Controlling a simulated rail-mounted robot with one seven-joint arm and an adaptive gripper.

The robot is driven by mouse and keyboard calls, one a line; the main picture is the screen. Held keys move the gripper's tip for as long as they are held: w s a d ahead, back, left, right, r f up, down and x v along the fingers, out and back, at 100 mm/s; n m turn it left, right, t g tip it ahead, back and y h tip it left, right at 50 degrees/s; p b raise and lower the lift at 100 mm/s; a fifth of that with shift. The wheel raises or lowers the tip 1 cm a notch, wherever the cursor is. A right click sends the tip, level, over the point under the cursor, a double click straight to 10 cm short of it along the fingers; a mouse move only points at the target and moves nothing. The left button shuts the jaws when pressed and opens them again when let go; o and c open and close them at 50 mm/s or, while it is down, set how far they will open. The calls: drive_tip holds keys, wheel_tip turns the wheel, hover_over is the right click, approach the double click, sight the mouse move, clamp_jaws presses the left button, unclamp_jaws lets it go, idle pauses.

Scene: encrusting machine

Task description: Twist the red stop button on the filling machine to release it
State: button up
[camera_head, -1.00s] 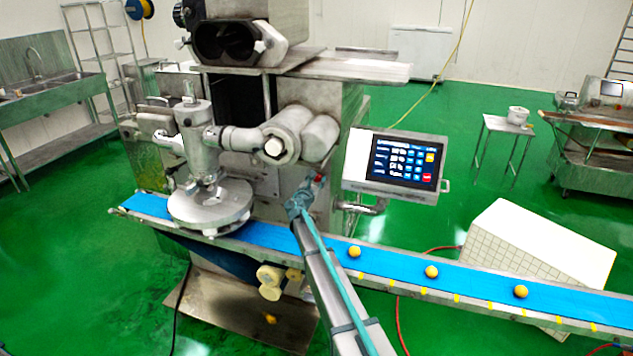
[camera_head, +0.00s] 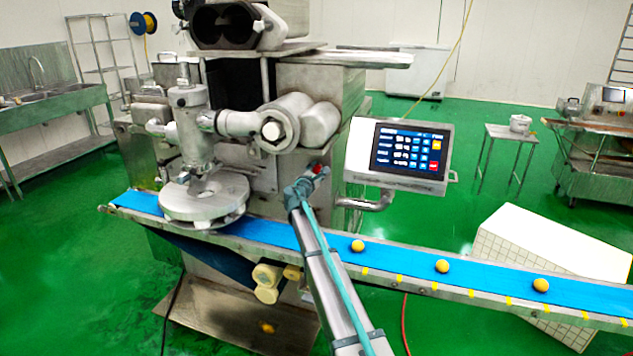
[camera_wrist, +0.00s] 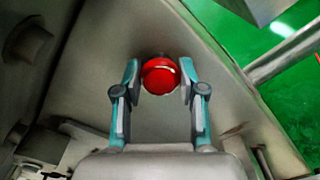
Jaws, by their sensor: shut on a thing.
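The red stop button (camera_wrist: 161,76) is a round red knob on the grey metal side of the filling machine (camera_head: 330,95). In the wrist view it sits between the two fingertips of my gripper (camera_wrist: 160,82), one finger against each side. The gripper is shut on it. In the head view the gripper (camera_head: 312,176) reaches up to the machine's front below the cylinders, and only a little red of the button (camera_head: 318,169) shows there. The button's base is mostly hidden behind the knob.
A control panel with a lit screen (camera_head: 408,150) stands right of my gripper. The blue conveyor belt (camera_head: 400,261) runs below my arm and carries several yellow balls. A metal pipe (camera_wrist: 285,55) passes at the upper right in the wrist view.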

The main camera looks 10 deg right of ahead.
drive_tip(key=shift+w+r+m+b, duration=0.2)
drive_tip(key=shift+m+b, duration=0.3)
drive_tip(key=o, duration=1.1)
drive_tip(key=shift+f, duration=0.1)
drive_tip(key=shift+o, duration=0.2)
drive_tip(key=shift+s+f, duration=0.1)
drive_tip(key=v, duration=1.2)
